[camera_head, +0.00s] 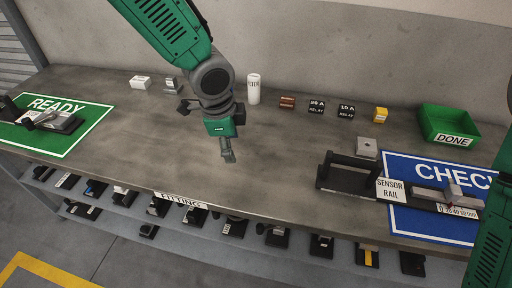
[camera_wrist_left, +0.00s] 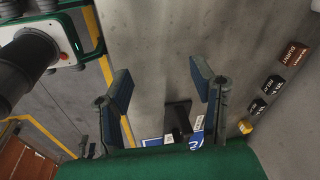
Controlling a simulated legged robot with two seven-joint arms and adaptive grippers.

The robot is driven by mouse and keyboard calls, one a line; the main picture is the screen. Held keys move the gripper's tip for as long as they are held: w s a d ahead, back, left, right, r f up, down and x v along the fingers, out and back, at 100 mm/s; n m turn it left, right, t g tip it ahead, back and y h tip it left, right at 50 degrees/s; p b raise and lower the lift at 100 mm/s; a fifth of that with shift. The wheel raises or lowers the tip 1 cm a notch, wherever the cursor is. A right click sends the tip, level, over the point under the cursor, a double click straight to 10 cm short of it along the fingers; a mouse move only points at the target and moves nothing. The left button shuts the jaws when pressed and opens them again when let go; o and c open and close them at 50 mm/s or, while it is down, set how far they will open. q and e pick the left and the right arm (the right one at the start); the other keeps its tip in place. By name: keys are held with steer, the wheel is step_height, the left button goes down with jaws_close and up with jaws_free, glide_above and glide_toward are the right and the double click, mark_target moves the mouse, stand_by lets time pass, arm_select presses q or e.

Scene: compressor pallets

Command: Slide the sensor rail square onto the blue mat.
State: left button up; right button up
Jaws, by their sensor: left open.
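The sensor rail (camera_head: 345,181) is a long dark bar with a raised black handle at its left end, a white "SENSOR RAIL" label and a printed scale with grey blocks near its right end. Its right part lies over the blue "CHECK" mat (camera_head: 424,226); its handle end lies on bare bench left of the mat. I cannot tell its exact angle to the mat. My left gripper (camera_head: 226,150) is open and empty above the bench, well left of the rail. The left wrist view shows the rail (camera_wrist_left: 178,114) and part of the mat (camera_wrist_left: 153,141) between the fingers. My right gripper is hidden.
A green "DONE" bin (camera_head: 448,125) stands behind the mat. A small grey block (camera_head: 366,147) sits at the mat's back left. Relays, a white cylinder (camera_head: 254,89) and small boxes line the back. A green "READY" mat (camera_head: 88,119) lies left. The bench middle is clear.

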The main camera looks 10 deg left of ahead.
arm_select(q)
steer(key=s+f+n, duration=0.2)
steer(key=s+f, duration=0.1)
steer(key=f, duration=0.1)
steer(key=s+f+n+h, duration=0.1)
steer(key=s+f, duration=0.2)
steer(key=f, duration=0.1)
steer(key=s+a+f+n+g, duration=0.1)
steer(key=s+f+n, duration=0.1)
steer(key=s+f, duration=0.1)
steer(key=shift+s+f+n+b, duration=0.3)
steer(key=shift+s+f+b, duration=0.1)
steer(key=shift+f, duration=0.1)
steer(key=s+a+f+n+y+b, duration=0.1)
steer(key=s+a+f+n, duration=0.3)
steer(key=s, duration=0.5)
steer(key=s+a+f+n+b, duration=0.3)
steer(key=s+a+f+n, duration=0.2)
steer(key=s+f, duration=0.3)
steer(key=shift+s+a+f+n+y, duration=0.3)
steer(key=shift+s+a+f+y, duration=0.1)
steer(key=shift+a+f, duration=0.25)
steer(key=shift+w+d, duration=0.15)
steer(key=shift+w, duration=0.05)
